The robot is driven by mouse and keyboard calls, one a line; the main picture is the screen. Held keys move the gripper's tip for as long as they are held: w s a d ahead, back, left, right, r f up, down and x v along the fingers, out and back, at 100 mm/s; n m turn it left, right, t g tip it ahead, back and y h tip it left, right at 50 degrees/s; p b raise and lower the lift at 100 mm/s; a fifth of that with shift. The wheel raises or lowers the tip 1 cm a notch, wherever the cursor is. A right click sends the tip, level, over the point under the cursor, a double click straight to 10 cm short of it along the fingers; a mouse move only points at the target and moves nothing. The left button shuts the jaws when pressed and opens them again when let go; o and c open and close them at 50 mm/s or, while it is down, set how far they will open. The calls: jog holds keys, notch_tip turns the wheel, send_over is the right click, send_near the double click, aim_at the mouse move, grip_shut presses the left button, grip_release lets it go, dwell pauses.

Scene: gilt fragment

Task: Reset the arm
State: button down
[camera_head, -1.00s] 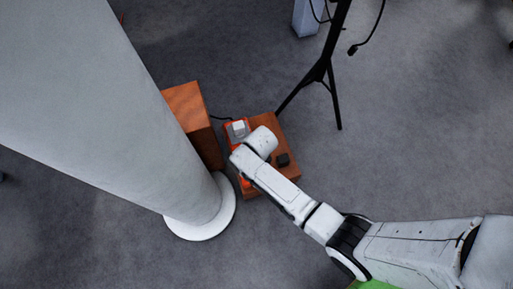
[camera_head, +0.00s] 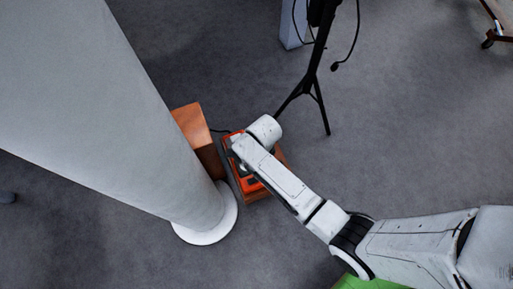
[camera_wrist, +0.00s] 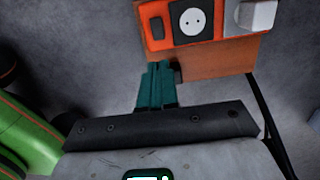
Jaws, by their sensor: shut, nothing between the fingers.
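My arm reaches from the lower right over a low wooden block in the head view, and my gripper is hidden beneath its end there. In the wrist view the teal fingers of my gripper (camera_wrist: 158,84) are together and empty. Their tips point toward the near edge of the wooden block (camera_wrist: 217,62). I cannot tell whether they touch it. A small dark piece shows just right of the fingertips.
An orange panel (camera_wrist: 206,22) with a black socket and a grey-white piece lies on the block. A taller wooden box (camera_head: 195,130) and a thick pale column (camera_head: 125,130) stand to the left. A black tripod stand (camera_head: 311,82) stands behind. Grey floor is open to the right.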

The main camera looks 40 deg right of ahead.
jog(key=shift+r, duration=0.1)
dwell(0.6)
jog(key=s+d+r+n+h, duration=0.1)
jog(key=s+d+r+n, duration=0.1)
jog(key=s+r+n, duration=0.75)
jog(key=s+d+r+n, duration=0.3)
jog(key=s+r+n, duration=0.35)
jog(key=n, duration=0.55)
notch_tip(320, 180, up, 25)
jog(key=p, duration=2.5)
jog(key=shift+s+t, duration=0.3)
jog(key=shift+f, duration=0.2)
jog(key=m+y+b, duration=0.1)
jog(key=m+b, duration=2)
jog(key=b, duration=0.2)
send_near(250, 180)
jog(key=f+b, duration=0.4)
jog(key=b, duration=0.1)
jog(key=f+b, duration=0.2)
jog(key=shift+w+a+f+b, duration=0.3)
jog(key=shift+w+f+b, duration=0.05)
jog(key=shift+f+b, duration=0.05)
